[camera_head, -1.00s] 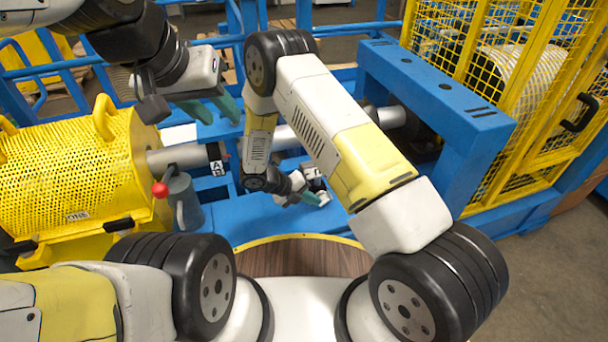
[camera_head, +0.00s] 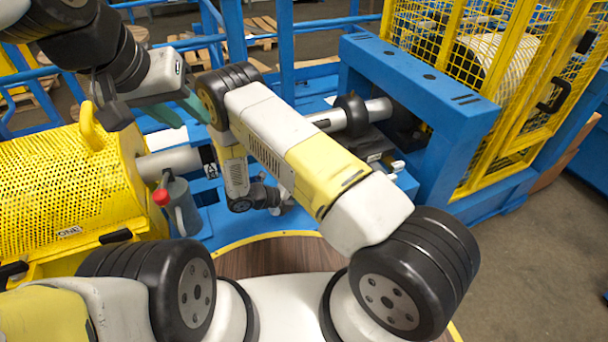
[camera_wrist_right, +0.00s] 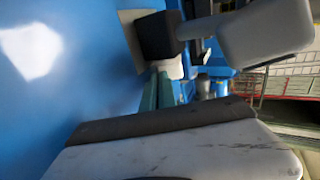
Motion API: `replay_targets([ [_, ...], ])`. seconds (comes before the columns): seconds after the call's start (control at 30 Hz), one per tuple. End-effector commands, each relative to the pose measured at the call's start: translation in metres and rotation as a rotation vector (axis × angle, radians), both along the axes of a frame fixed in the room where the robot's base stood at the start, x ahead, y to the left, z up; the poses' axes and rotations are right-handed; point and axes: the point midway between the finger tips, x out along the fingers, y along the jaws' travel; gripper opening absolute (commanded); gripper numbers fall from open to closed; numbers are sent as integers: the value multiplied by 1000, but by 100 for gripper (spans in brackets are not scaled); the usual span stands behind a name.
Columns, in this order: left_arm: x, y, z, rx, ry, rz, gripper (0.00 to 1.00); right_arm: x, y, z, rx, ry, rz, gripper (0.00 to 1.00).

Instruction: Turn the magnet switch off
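I cannot identify the magnet switch for certain. A red ball knob (camera_head: 160,197) shows beside a grey can-like part (camera_head: 184,207) by the yellow mesh guard. A small grey block with a white part (camera_head: 375,155) sits on the blue frame beyond my right arm. My left gripper (camera_head: 183,108) is above the shaft end, its green fingers apart and nothing seen between them.
The yellow mesh guard (camera_head: 65,185) stands at left with a shaft (camera_head: 170,162) coming out. Another shaft (camera_head: 340,116) with a black collar runs to the blue frame (camera_head: 425,85). A yellow cage (camera_head: 500,60) stands at right. A blue surface (camera_wrist_right: 60,90) fills the wrist view's left.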

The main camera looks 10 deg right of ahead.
Motion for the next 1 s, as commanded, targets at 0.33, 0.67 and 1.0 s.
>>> replay_targets([
  [0.33, 0, 0, 0, 0, 0, 0, 36, 0, 0, 0, 0, 0, 0, 0],
  [0.67, 0, 0, 0, 0, 0, 0, 36, 0, 1, 13, 2, 0, 0, 0],
  [1.0, 0, 0, 0, 0, 0, 0, 36, 0, 0, 4, 1, 1, 0, 0],
])
